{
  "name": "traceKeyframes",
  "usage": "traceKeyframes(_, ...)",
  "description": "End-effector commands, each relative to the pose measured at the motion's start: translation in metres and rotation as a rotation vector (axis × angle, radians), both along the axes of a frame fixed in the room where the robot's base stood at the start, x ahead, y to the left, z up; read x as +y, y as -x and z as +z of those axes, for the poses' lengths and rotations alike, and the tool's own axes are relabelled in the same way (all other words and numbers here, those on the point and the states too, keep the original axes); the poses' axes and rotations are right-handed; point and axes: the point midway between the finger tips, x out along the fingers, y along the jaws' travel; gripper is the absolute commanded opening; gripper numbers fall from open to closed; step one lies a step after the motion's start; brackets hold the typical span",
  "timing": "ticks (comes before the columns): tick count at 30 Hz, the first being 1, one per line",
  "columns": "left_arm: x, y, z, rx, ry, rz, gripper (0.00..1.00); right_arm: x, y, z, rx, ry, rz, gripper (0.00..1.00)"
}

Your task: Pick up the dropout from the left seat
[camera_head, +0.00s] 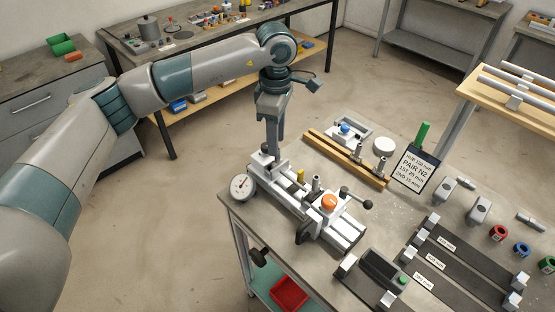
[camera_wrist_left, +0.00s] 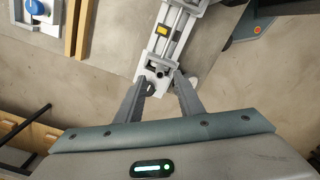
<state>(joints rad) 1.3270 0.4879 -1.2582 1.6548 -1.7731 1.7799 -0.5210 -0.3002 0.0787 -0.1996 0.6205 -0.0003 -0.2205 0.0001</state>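The frame jig (camera_head: 315,215) stands on the grey workbench, a light rail with a white seat block at its left end. My left gripper (camera_head: 272,155) points straight down at this left seat (camera_head: 262,168). In the left wrist view the two fingers (camera_wrist_left: 162,84) stand apart on either side of the seat (camera_wrist_left: 157,68). A small dark part, seemingly the dropout (camera_wrist_left: 151,87), shows between the fingertips. I cannot tell whether the fingers touch it. In the head view the fingers hide most of it. My right gripper is not in view.
A dial gauge (camera_head: 241,187) sits close beside the left seat. An orange knob (camera_head: 329,202) and a black-handled lever (camera_head: 356,198) are farther right on the jig. Wooden rails (camera_head: 345,158) lie behind it. A sign (camera_head: 413,166) and dark fixtures (camera_head: 470,262) occupy the right.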

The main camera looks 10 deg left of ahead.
Motion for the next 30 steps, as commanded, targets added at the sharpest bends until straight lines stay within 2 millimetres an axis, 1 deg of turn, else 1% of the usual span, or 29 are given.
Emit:
traceKeyframes(1, 0.000, 0.001, -0.001, 0.003, -0.001, 0.000, 0.34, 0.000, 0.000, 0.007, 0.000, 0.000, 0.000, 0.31)
traceKeyframes(6, -0.002, 0.001, -0.018, 0.004, -0.002, 0.000, 0.34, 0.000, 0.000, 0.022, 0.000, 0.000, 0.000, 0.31)
traceKeyframes(9, -0.003, 0.001, -0.031, 0.004, -0.001, 0.000, 0.34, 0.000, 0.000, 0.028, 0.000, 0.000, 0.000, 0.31)
traceKeyframes(13, -0.003, 0.001, -0.042, 0.002, 0.000, 0.000, 0.34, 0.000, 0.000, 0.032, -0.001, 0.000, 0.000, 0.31)
traceKeyframes(17, -0.003, 0.001, -0.046, 0.000, -0.001, 0.000, 0.34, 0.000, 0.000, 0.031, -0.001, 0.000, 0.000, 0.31)
traceKeyframes(28, -0.003, 0.000, -0.045, 0.000, 0.000, -0.001, 0.34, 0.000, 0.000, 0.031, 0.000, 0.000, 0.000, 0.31)
traceKeyframes(29, -0.003, 0.000, -0.045, 0.000, 0.000, -0.001, 0.29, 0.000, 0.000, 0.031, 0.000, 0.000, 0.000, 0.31)
traceKeyframes(30, -0.003, 0.000, -0.045, 0.000, 0.000, -0.001, 0.20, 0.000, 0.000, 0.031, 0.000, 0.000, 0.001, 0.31)
